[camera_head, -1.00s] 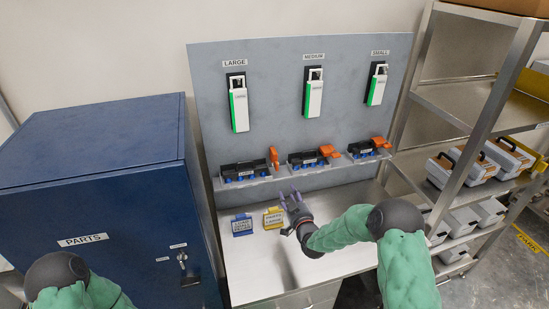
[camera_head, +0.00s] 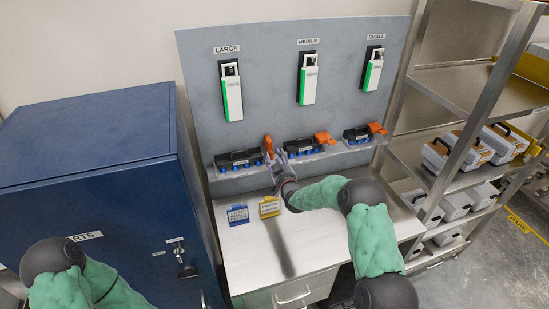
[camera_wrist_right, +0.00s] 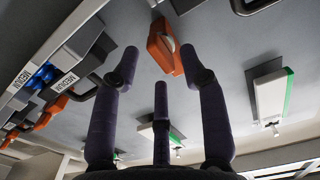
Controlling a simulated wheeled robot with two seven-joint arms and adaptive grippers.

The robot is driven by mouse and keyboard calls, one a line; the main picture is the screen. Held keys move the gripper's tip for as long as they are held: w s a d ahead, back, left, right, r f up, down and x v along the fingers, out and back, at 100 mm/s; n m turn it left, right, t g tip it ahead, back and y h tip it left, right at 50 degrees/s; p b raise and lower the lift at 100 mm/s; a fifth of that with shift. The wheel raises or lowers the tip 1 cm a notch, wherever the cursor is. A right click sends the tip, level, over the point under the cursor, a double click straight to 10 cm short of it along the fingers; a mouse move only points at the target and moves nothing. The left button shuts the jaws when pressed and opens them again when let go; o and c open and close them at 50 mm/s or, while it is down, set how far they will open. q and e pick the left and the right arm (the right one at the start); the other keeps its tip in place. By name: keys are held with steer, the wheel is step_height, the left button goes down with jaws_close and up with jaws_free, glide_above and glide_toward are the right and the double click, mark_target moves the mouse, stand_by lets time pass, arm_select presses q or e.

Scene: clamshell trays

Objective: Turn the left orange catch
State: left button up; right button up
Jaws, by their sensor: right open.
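The left orange catch (camera_head: 268,146) stands upright at the right end of the left black holder (camera_head: 238,158), under the LARGE label. My right gripper (camera_head: 276,161) is open and empty, just below and right of this catch; they overlap in the head view. In the right wrist view the orange catch (camera_wrist_right: 162,46) lies ahead, between the spread tips of my right gripper's fingers (camera_wrist_right: 160,64). I cannot tell whether any finger touches it. My left arm shows at the lower left, but its gripper is out of view.
Two more orange catches, the middle one (camera_head: 324,138) and the right one (camera_head: 376,128), lie tilted at their holders. A blue tag (camera_head: 237,215) and a yellow tag (camera_head: 270,207) are on the metal bench (camera_head: 318,236). A blue cabinet (camera_head: 90,150) borders the left.

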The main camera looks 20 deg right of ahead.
steer(key=shift+w, duration=0.55)
jaws_close()
